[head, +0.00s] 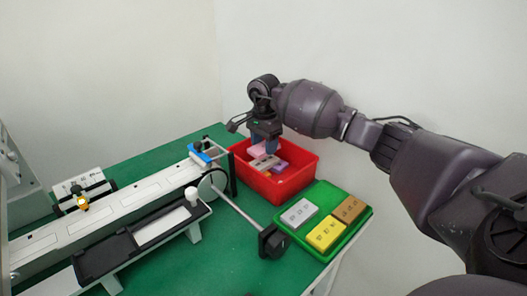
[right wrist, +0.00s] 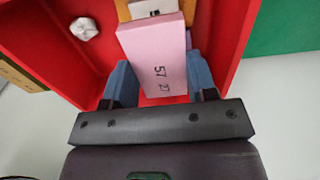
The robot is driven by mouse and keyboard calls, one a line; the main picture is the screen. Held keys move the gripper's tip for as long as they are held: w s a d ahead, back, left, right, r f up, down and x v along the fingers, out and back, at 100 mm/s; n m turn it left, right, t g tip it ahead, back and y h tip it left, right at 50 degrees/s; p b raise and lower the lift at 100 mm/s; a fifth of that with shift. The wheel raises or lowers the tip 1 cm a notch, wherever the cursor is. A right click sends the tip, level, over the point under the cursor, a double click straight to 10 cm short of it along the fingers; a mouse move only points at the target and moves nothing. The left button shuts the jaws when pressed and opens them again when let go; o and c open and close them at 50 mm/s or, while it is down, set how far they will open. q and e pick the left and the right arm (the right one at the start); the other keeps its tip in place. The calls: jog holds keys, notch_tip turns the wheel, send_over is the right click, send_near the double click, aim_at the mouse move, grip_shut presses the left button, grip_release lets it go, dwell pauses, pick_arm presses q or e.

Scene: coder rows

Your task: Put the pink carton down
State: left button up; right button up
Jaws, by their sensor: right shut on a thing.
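The pink carton (head: 257,149) is between the blue fingers of my right gripper (head: 266,146) at the red crate (head: 294,184). In the right wrist view the pink carton (right wrist: 155,55) shows printed digits on its face, and the fingers of my right gripper (right wrist: 160,84) are shut on its sides. The red crate (right wrist: 228,35) is around and below it. The carton's far end lies by a white-and-orange carton (right wrist: 152,8); whether it touches that or the crate floor I cannot tell. My left gripper is not in view.
Inside the crate are a purple carton (head: 280,167) and a crumpled white piece (right wrist: 84,28). A green tray (head: 295,236) with grey (head: 299,213), yellow (head: 326,235) and brown (head: 349,208) cartons stands in front. A conveyor (head: 120,205) runs along the left of the green table.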

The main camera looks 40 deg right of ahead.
aim_at(264, 146)
notch_tip(264, 146, down, 3)
jog(key=shift+r, duration=0.1)
jog(key=shift+f+b, duration=0.3)
jog(key=shift+f, duration=0.1)
jog(key=shift+f, duration=0.2)
jog(key=o, duration=0.7)
jog(key=shift+c, duration=0.2)
jog(key=shift+r, duration=0.1)
